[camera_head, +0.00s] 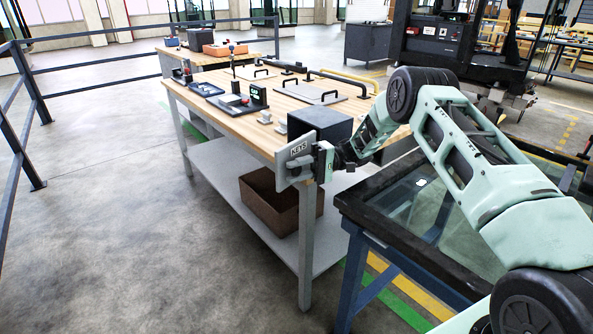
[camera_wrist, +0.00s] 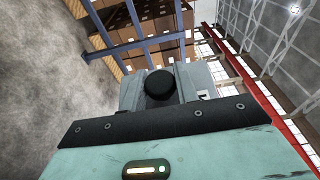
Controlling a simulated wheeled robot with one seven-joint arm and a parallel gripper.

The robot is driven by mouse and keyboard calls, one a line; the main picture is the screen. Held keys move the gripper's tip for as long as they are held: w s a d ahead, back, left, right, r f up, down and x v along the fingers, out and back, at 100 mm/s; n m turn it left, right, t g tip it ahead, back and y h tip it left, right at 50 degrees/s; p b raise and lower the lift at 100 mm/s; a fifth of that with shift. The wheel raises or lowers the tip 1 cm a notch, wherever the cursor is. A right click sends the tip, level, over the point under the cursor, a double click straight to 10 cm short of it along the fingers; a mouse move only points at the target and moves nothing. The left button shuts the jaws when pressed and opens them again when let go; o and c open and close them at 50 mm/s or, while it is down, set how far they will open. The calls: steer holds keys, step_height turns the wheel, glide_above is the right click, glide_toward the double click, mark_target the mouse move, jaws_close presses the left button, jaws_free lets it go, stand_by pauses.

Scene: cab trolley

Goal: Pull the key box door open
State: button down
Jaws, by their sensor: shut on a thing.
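The key box (camera_head: 322,118) is a dark box at the near corner of the wooden workbench in the head view. Its grey door (camera_head: 291,178), labelled KEYS, shows at the bench's front edge, below and left of the box body. The door appears to stand out from the body; its hinge and exact angle are not clear. My gripper (camera_head: 325,160) is at the door's right side. In the wrist view, a round black knob (camera_wrist: 160,83) sits between my grey fingers, and my gripper is shut on it. My gripper partly hides the door's right edge.
The workbench (camera_head: 213,99) carries tools and panels with black handles. A brown bin (camera_head: 268,205) stands on its lower shelf. A dark-framed glass-topped table (camera_head: 400,240) stands close under my arm. Open floor lies to the left, bounded by railings (camera_head: 110,68).

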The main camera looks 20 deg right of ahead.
steer(key=c, duration=1.1)
jaws_free()
steer(key=shift+d, duration=0.1)
steer(key=w+d+b, duration=0.1)
steer(key=d+b, duration=0.1)
steer(key=d, duration=1.5)
steer(key=shift+w+b, duration=0.3)
steer(key=shift+w, duration=0.1)
steer(key=shift+d, duration=0.1)
